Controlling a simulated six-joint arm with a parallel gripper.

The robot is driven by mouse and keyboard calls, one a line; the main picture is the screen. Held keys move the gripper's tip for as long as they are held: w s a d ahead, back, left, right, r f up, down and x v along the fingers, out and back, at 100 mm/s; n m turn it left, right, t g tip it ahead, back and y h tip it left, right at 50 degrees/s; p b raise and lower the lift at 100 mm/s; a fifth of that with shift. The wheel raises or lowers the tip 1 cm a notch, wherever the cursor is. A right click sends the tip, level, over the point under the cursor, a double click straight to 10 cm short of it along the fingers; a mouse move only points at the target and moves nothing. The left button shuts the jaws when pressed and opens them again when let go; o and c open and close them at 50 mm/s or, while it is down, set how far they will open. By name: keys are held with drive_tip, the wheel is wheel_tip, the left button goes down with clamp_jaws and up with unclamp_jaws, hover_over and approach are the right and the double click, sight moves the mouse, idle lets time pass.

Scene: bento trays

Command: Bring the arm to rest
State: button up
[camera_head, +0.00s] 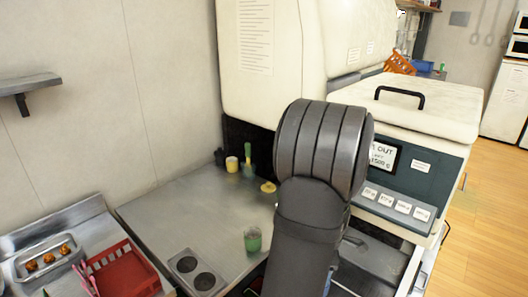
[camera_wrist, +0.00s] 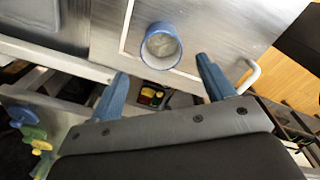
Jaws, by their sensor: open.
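In the wrist view my gripper (camera_wrist: 162,70) shows two blue fingers spread wide apart, with nothing held between them. A blue-rimmed round cup (camera_wrist: 161,47) stands on a grey metal surface just beyond the fingertips, apart from them. In the head view my dark grey arm (camera_head: 310,215) rises through the middle, in front of the large white machine (camera_head: 430,105). The gripper itself is hidden there.
A green cup (camera_head: 252,240) stands on the steel counter (camera_head: 165,220) left of my arm. A red tray (camera_head: 122,275) and a metal pan (camera_head: 50,275) with several brown pieces lie at lower left. Small coloured items (camera_wrist: 152,97) lie below the fingers. The counter's middle is clear.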

wheel_tip(320, 180, down, 9)
drive_tip(key=shift+w+r, duration=0.1)
drive_tip(key=shift+r, duration=0.1)
drive_tip(key=shift+r, duration=0.1)
idle(0.5)
